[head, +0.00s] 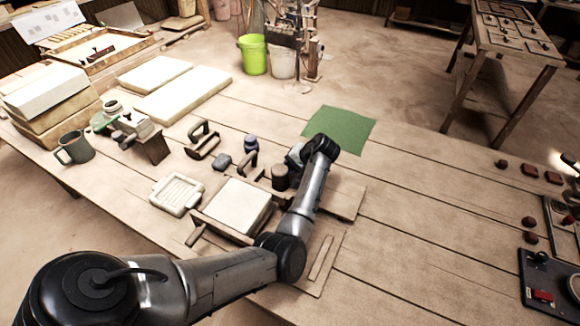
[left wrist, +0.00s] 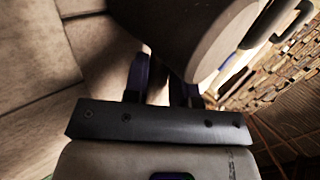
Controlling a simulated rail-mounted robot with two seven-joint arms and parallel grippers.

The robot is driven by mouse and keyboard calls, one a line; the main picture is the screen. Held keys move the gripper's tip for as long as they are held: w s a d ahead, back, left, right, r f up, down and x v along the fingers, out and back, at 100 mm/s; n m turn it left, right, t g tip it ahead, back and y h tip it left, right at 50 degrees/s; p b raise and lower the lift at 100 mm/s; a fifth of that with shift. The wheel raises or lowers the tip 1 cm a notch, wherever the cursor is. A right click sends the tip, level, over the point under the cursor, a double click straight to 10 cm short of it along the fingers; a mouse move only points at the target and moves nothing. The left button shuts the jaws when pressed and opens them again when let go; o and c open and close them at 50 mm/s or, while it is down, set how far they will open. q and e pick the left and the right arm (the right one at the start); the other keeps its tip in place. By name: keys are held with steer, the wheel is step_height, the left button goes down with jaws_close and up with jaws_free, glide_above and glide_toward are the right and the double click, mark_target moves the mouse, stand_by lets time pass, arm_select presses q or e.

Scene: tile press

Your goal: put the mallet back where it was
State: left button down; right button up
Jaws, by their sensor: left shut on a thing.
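My left gripper (head: 294,156) is over the middle of the workbench, partly hidden behind its own wrist. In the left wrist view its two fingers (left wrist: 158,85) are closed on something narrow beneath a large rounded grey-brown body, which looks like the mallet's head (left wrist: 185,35). In the head view a dark, stubby cylinder (head: 281,177), likely the mallet's head, shows just left of the gripper. The mallet's handle is mostly hidden, and I cannot tell whether the mallet touches the bench. My right gripper is not in view.
A wooden frame with a pale slab (head: 235,204) lies left of my forearm. A white ribbed tray (head: 176,194), small handled tools (head: 204,140) and a grey-green mug (head: 75,148) stand farther left. A green mat (head: 340,129) lies behind the gripper.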

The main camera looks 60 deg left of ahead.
arm_select(q)
steer(key=c, duration=0.9)
jaws_free()
steer(key=shift+f, duration=0.1)
steer(key=shift+c, duration=0.2)
steer(key=shift+d+r, duration=0.1)
steer(key=shift+r, duration=0.15)
steer(key=p+v, duration=0.3)
steer(key=v, duration=0.8)
steer(key=shift+w+d+r, duration=0.15)
steer(key=shift+r, duration=0.1)
